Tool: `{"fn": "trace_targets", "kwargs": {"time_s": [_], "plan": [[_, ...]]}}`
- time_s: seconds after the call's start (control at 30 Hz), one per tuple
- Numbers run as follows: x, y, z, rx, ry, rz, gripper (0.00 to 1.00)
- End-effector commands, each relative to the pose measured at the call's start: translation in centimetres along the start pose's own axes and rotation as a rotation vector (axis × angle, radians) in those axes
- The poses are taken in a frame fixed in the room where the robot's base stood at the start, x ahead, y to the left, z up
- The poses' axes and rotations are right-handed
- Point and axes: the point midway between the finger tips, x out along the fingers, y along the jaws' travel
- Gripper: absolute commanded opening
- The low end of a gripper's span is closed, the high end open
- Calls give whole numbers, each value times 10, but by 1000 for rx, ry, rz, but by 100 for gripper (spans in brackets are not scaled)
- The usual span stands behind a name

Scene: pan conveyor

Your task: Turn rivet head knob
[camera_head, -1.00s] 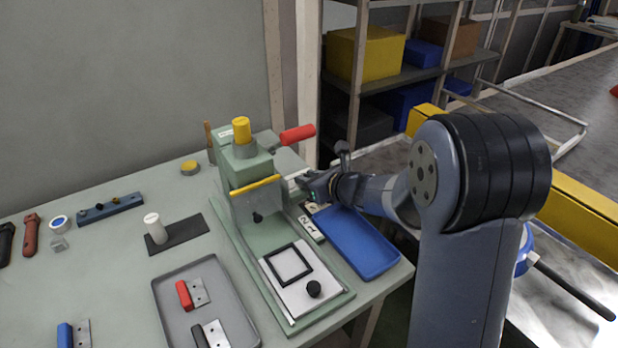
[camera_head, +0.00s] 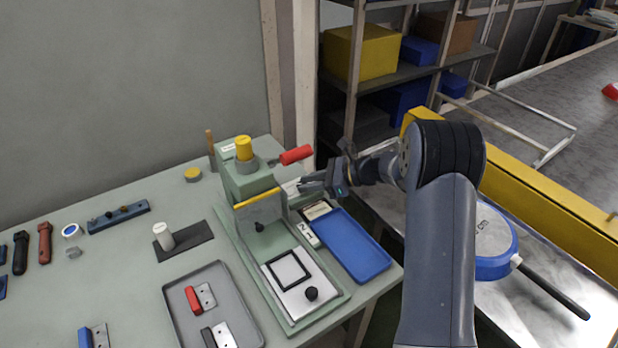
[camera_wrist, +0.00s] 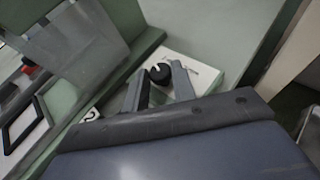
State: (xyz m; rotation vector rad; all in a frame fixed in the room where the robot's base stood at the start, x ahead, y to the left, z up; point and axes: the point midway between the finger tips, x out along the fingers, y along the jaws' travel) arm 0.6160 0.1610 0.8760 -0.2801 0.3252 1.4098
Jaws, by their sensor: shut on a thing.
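The black rivet head knob (camera_wrist: 160,72) sits on a white plate with dark marks in the wrist view. The plate is on the right side of the green press (camera_head: 249,182). My gripper (camera_wrist: 161,76) has its two grey fingers on either side of the knob and is shut on it. In the head view, my gripper (camera_head: 301,187) reaches the side of the press from the right, below the red lever (camera_head: 296,155). The knob is hidden there behind the fingers. I cannot tell which mark the knob points to.
A blue tray (camera_head: 352,246) lies below my arm, beside a white numbered plate (camera_head: 308,235). A grey tray (camera_head: 181,322) with hinged pieces stands at the front. A shelf (camera_head: 395,92) and a yellow-edged conveyor (camera_head: 560,222) with a blue-rimmed pan (camera_head: 494,268) are to the right.

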Motion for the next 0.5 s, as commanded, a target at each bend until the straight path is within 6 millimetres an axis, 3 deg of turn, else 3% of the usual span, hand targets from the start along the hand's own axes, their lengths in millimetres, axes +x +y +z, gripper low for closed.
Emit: {"fn": "trace_targets", "kwargs": {"time_s": [0.5], "plan": [[1,-7,1,-121,0,289,2]]}}
